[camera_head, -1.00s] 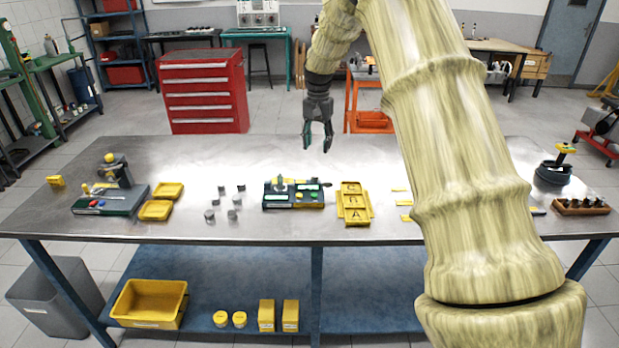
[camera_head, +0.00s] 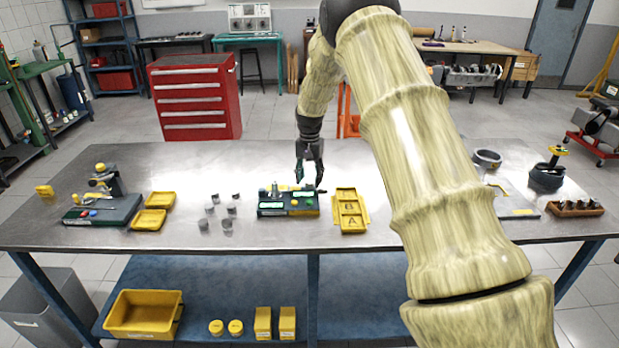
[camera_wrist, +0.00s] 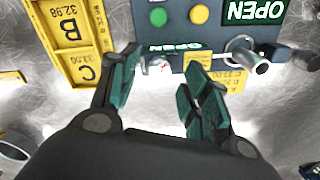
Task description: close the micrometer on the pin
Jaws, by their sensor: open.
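The micrometer station (camera_head: 272,210) is a dark bench unit with green and yellow buttons, near the middle of the table. In the wrist view its dark panel (camera_wrist: 178,36) carries two OPEN labels. A bright metal cylinder (camera_wrist: 256,63) stands at its right there; I cannot tell whether it is the pin. My gripper (camera_head: 309,182) points down at the station's right end. Contact is unclear.
A yellow lettered tray (camera_head: 365,217) lies close right of the station. Several grey cylinders (camera_head: 228,224) stand to the left, with yellow bins (camera_head: 149,219) beyond. Bare table lies in front of the station.

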